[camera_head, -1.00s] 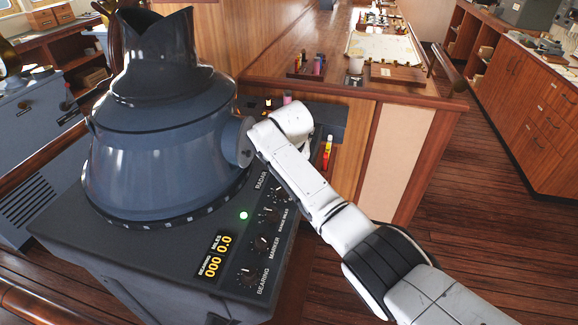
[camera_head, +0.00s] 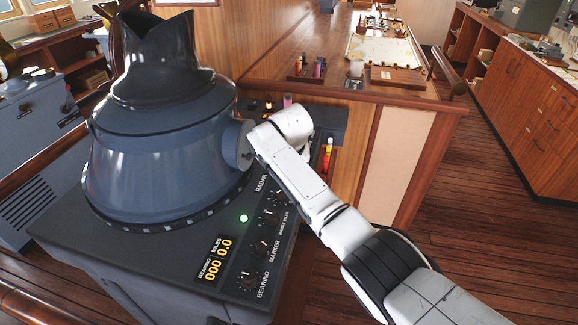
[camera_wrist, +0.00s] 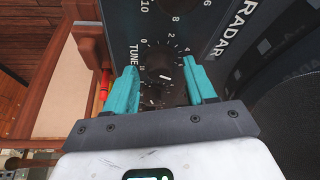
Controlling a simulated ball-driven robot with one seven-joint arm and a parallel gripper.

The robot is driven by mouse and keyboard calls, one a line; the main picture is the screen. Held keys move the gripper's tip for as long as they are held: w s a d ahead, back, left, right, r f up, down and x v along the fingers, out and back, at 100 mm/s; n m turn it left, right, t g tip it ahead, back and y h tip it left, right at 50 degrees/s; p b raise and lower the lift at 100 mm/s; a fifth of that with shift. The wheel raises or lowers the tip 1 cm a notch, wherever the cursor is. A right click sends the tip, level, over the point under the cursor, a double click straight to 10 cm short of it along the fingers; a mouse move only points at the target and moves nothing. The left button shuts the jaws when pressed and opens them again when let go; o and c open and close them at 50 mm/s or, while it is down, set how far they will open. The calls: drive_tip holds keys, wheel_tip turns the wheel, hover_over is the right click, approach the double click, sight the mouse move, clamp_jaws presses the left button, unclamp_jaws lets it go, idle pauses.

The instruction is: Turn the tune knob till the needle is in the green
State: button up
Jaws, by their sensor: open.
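The tune knob (camera_wrist: 160,72) is a round black knob with a white pointer line, beside the word TUNE and a ring of numbers in the wrist view. My gripper (camera_wrist: 159,70) is open, with one teal finger on each side of the knob. Gaps seem to show between fingers and knob; I cannot tell if either touches. In the head view my white wrist hides the tune knob and the fingers. I cannot make out a needle or a green zone in either view.
The radar console (camera_head: 90,240) carries a large blue-grey hood (camera_head: 165,150) close beside my wrist. More knobs (camera_head: 263,247) and a lit green lamp (camera_head: 243,218) sit on its panel. A wooden counter (camera_head: 400,98) stands behind; red and yellow items (camera_head: 327,155) are just right of my wrist.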

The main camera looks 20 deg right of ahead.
drive_tip(key=d+b+v, duration=0.1)
drive_tip(key=v, duration=0.9)
drive_tip(key=shift+a+r, duration=0.35)
drive_tip(key=shift+a, duration=0.15)
drive_tip(key=shift+s, duration=0.15)
